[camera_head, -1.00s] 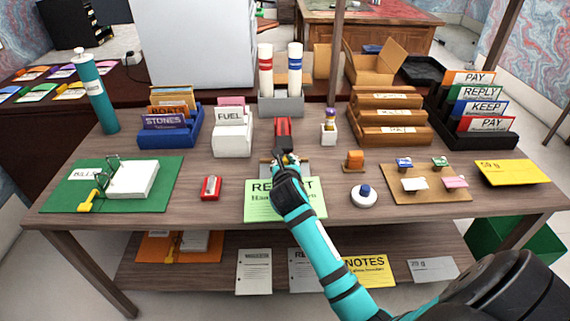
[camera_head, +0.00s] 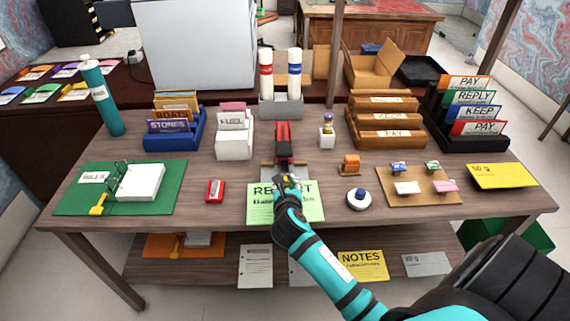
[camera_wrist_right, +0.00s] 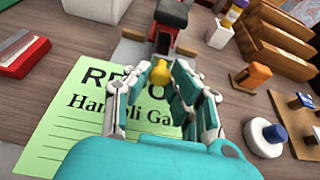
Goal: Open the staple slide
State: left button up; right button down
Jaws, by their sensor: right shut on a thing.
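The red and black stapler (camera_head: 283,140) stands on a grey base at the middle of the desk, behind the green report sheet (camera_head: 262,205). It also shows at the top of the right wrist view (camera_wrist_right: 170,22). My right gripper (camera_head: 290,182) is in front of the stapler, over the report's upper edge. In the wrist view its fingers are shut on a small yellow knob (camera_wrist_right: 160,73). The knob is in front of the stapler; the fingers partly hide what joins it to the stapler. My left gripper is not in view.
A red sharpener (camera_head: 215,190) lies left of the report. A round white stamp-like thing (camera_head: 358,199) and an orange block (camera_head: 349,164) are to the right. A grey holder (camera_head: 281,107) with two tubes stands behind the stapler. Bare wood lies between these things.

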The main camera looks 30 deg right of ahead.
jog(key=shift+s+a, duration=0.4)
jog(key=shift+s, duration=0.25)
jog(key=c, duration=1.1)
grip_release()
jog(key=shift+c, duration=0.2)
jog(key=v, duration=1.2)
jog(key=shift+d, duration=0.1)
